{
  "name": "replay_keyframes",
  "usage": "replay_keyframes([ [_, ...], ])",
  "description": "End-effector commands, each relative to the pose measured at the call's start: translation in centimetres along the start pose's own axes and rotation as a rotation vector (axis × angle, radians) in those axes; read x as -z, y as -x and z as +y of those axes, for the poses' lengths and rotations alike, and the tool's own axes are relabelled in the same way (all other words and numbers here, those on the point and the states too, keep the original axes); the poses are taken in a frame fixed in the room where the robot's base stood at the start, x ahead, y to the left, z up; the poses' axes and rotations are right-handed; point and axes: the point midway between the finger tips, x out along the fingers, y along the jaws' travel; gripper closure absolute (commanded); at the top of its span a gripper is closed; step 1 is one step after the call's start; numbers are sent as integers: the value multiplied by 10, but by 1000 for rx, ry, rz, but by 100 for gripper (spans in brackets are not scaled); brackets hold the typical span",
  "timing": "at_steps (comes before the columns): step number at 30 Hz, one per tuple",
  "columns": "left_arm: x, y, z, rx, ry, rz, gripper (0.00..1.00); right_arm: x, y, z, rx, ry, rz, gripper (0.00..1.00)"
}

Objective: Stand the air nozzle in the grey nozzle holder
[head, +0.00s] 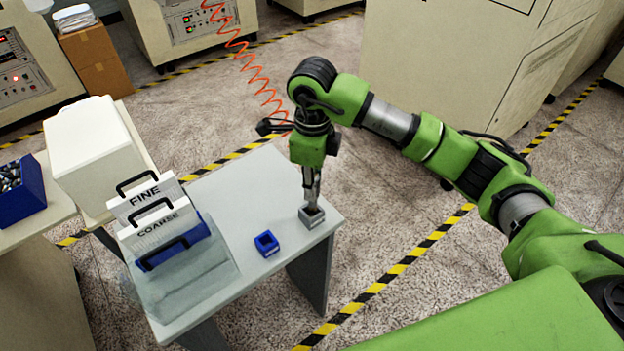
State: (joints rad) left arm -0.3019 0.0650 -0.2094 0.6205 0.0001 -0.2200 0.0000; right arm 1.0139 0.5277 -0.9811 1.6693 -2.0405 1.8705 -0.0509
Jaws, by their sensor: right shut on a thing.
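The grey nozzle holder (313,222) is a small square block with an open top, near the right corner of the light grey table. My right gripper (312,198) points straight down over it, with its fingertips at the holder's mouth. It is shut on the air nozzle, which is mostly hidden by the fingers and the holder's rim. I cannot tell how deep the nozzle sits or whether it touches the holder's floor. My left gripper is not in view.
A small blue holder (266,244) stands left of the grey one on the table (236,192). An orange coiled hose (252,72) hangs down behind my right wrist.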

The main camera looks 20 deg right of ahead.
Motion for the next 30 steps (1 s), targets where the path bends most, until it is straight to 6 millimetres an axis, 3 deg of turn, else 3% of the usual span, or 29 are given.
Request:
replay_keyframes([
  [10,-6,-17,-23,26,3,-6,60,0,-32,0,0,2,-1,100],
  [18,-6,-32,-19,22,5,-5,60,0,-48,0,0,1,-1,100],
  [29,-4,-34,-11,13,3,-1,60,0,-49,0,0,1,-1,100],
  [30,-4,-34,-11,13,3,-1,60,0,-49,0,0,1,-1,72],
])
